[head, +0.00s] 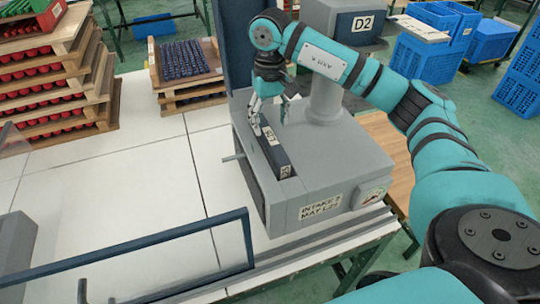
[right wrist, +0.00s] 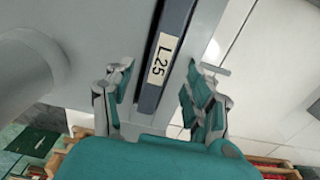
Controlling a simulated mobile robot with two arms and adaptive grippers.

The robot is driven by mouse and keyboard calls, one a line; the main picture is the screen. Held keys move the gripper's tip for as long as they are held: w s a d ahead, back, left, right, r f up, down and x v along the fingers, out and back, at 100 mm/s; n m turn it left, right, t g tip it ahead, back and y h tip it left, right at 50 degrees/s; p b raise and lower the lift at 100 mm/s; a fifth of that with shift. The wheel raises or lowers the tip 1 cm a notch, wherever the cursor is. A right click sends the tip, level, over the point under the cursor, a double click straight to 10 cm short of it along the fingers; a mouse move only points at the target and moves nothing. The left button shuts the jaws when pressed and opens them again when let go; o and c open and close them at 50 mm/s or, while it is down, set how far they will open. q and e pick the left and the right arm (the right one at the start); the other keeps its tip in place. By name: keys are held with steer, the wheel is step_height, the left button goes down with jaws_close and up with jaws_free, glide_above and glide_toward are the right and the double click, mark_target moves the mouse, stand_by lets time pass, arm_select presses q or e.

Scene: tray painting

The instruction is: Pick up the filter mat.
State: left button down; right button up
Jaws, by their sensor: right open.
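The filter mat looks to be the narrow dark slab (head: 276,158) with a white label, set upright in the top of the grey intake box (head: 325,165). In the right wrist view the slab (right wrist: 172,32) carries the label "L25" and runs between the two fingers. My right gripper (head: 268,112) points down at the far end of the slab. Its fingers (right wrist: 158,85) are open, one on each side of the slab, with a gap visible on both sides. I cannot tell whether the fingertips are level with the slab's top. My left gripper is out of view.
A dark upright panel (head: 234,45) stands behind. Stacked trays (head: 55,75) stand at left.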

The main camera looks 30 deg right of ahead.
mark_target(270, 135)
steer(key=shift+s+f, duration=0.15)
steer(key=shift+f, duration=0.4)
step_height(270, 135, down, 4)
steer(key=shift+f+p, duration=0.25)
steer(key=shift+p, duration=0.55)
steer(key=shift+c, duration=0.2)
steer(key=c, duration=1)
steer(key=shift+r, duration=0.1)
